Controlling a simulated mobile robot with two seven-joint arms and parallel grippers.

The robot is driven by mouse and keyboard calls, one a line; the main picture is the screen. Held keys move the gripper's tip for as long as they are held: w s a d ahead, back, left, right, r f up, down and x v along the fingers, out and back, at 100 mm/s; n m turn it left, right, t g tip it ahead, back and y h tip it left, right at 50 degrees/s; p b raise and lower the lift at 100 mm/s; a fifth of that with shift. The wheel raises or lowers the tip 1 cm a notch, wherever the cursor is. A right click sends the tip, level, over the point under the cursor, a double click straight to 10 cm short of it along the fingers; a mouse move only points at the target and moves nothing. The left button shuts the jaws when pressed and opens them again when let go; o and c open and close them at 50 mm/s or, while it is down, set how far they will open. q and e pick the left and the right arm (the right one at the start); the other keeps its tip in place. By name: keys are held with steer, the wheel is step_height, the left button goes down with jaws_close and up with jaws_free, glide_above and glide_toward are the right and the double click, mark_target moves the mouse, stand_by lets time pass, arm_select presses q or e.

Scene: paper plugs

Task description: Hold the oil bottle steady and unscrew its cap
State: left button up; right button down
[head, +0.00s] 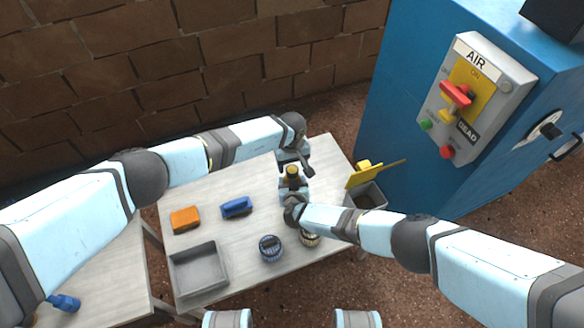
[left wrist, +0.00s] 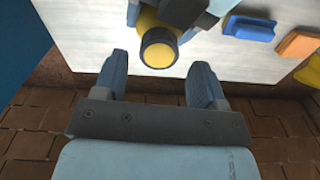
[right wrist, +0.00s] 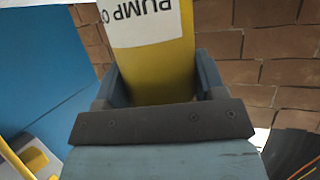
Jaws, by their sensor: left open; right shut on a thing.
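The oil bottle (right wrist: 150,60) is yellow with a white label reading "PUMP O…". My right gripper (right wrist: 155,95) is shut on its body and holds it over the table. In the left wrist view the round cap (left wrist: 158,50) faces the camera, just beyond and between the fingertips. My left gripper (left wrist: 158,75) is open, with its fingers on either side and apart from the cap. Much of the bottle's body is hidden by my right gripper in the head view.
The table (head: 225,235) holds an orange block (head: 186,219), a blue block-like thing (head: 237,207), a grey tray (head: 198,268) and two round jars (head: 270,249).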

mark_target(292, 170)
arm_select(q)
steer(key=shift+r, duration=0.7)
step_height(292, 170, up, 3)
steer(key=m, duration=0.2)
steer(key=shift+w+m, duration=0.1)
steer(key=shift+m, duration=0.3)
steer(key=shift+r+m, duration=0.15)
steer(key=shift+m, duration=0.15)
steer(key=shift+f, duration=3.9)
steer(key=c, duration=1)
steer(key=n, duration=0.3)
